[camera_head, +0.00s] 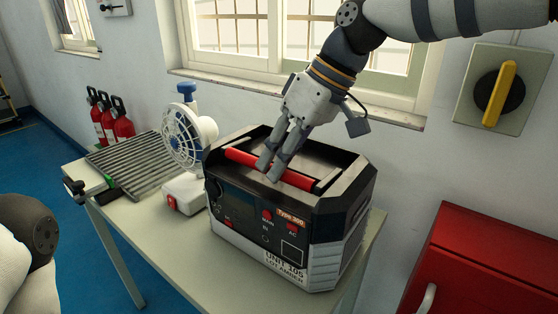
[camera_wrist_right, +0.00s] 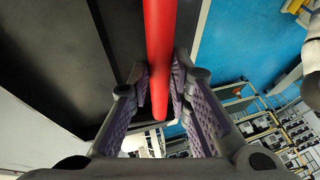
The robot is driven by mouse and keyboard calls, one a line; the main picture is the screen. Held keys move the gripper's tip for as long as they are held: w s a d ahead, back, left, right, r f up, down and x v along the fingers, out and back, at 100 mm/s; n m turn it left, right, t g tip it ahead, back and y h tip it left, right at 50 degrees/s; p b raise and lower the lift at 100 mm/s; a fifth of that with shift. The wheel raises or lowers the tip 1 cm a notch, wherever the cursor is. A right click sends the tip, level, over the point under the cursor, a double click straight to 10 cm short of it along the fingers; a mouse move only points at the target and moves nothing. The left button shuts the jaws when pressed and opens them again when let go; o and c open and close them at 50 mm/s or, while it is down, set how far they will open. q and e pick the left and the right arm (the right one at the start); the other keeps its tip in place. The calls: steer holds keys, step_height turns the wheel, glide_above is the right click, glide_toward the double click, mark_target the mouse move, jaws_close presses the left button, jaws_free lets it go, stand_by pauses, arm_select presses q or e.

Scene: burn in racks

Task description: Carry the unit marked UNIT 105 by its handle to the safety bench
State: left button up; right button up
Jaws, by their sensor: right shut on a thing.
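The unit (camera_head: 320,250) is a black and light-grey box with a label reading UNIT 105 on its lower front, and it stands upright on the bench (camera_head: 150,225). A red handle (camera_head: 297,180) runs along its top. My right gripper (camera_head: 268,172) comes down from above and is shut on the red handle. In the right wrist view the handle (camera_wrist_right: 160,60) passes between the two finger pads (camera_wrist_right: 160,98). My left gripper is not in view; only part of my left arm shows at the lower left.
A white fan (camera_head: 187,140) stands just left of the unit, with a ridged grey panel (camera_head: 138,163) beyond it. Red extinguishers (camera_head: 110,118) stand behind the panel. A red cabinet (camera_head: 480,265) is at the right, below a yellow rotary switch (camera_head: 499,93). Blue floor lies at the left.

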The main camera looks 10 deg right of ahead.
steer(key=shift+w+d+r+m+g+y+b, duration=0.15)
steer(key=shift+w+r+g+y+b, duration=0.1)
steer(key=shift+g+y, duration=0.3)
steer(key=shift+w+d+r+m+g+y+b, duration=0.15)
steer(key=shift+g+y+b, duration=0.05)
steer(key=shift+g+y, duration=0.3)
steer(key=shift+w+d+r+m+g+y+b, duration=0.3)
steer(key=shift+r+g+y+b, duration=0.2)
steer(key=shift+y, duration=0.35)
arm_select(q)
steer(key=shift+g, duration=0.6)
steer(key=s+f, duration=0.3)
arm_select(e)
steer(key=shift+d+r+g+y, duration=0.1)
steer(key=shift+r+g+y, duration=0.1)
steer(key=shift+g+y, duration=0.15)
steer(key=shift+r, duration=0.1)
steer(key=o, duration=0.8)
steer(key=shift+o, duration=0.2)
steer(key=v, duration=0.7)
steer(key=shift+w+d+r, duration=0.15)
steer(key=shift+d, duration=0.1)
